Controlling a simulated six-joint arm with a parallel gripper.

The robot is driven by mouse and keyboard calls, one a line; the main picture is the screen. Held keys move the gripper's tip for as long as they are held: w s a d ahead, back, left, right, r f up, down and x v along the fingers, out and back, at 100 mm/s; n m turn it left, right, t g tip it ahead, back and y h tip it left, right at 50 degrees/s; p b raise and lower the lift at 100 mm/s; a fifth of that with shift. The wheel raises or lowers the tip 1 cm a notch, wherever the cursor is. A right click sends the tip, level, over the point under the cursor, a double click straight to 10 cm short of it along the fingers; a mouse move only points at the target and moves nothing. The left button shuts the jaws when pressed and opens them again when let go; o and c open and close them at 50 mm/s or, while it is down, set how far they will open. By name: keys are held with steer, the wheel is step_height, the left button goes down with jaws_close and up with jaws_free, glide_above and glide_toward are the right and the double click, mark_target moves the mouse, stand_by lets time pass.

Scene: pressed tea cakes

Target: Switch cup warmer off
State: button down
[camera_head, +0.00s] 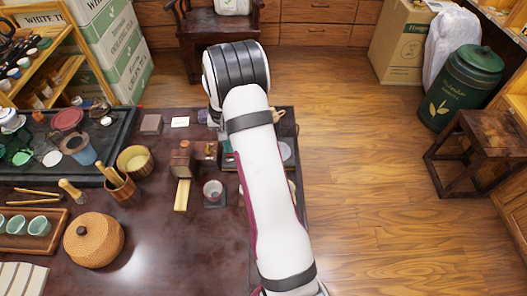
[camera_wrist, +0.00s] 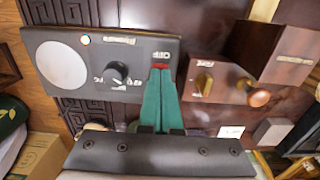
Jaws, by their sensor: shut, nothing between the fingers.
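A black unit (camera_wrist: 110,84) with a pale round plate (camera_wrist: 61,66) fills the upper left of the wrist view; it looks like the cup warmer. It has a small lit indicator (camera_wrist: 85,40), a black dial (camera_wrist: 117,72) and a red switch part (camera_wrist: 160,66) below the word OFF. My gripper (camera_wrist: 160,74) is shut and empty, its teal fingertips at the red part. They hide most of the switch, and I cannot tell whether they touch it.
Brown wooden boxes with brass knobs (camera_wrist: 205,82) stand just right of the black unit. In the head view a cup (camera_head: 213,190), a wicker pot (camera_head: 94,240) and a tea tray (camera_head: 85,172) stand on the dark table (camera_head: 165,260). Open floor lies right of the table.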

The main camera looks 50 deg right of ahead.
steer(key=shift+f, duration=0.3)
steer(key=shift+r, duration=3.55)
steer(key=s+a+r+n, duration=0.1)
steer(key=s+a+r, duration=0.2)
steer(key=a+r, duration=0.25)
steer(key=s+a+r, duration=0.4)
steer(key=a, duration=0.3)
steer(key=s+a+n+y, duration=0.1)
steer(key=s+a, duration=0.5)
steer(key=s, duration=0.4)
steer(key=s+a+r+n, duration=0.1)
steer(key=s+a, duration=0.5)
steer(key=s, duration=0.4)
steer(key=shift+s+y, duration=0.25)
steer(key=shift+y, duration=0.15)
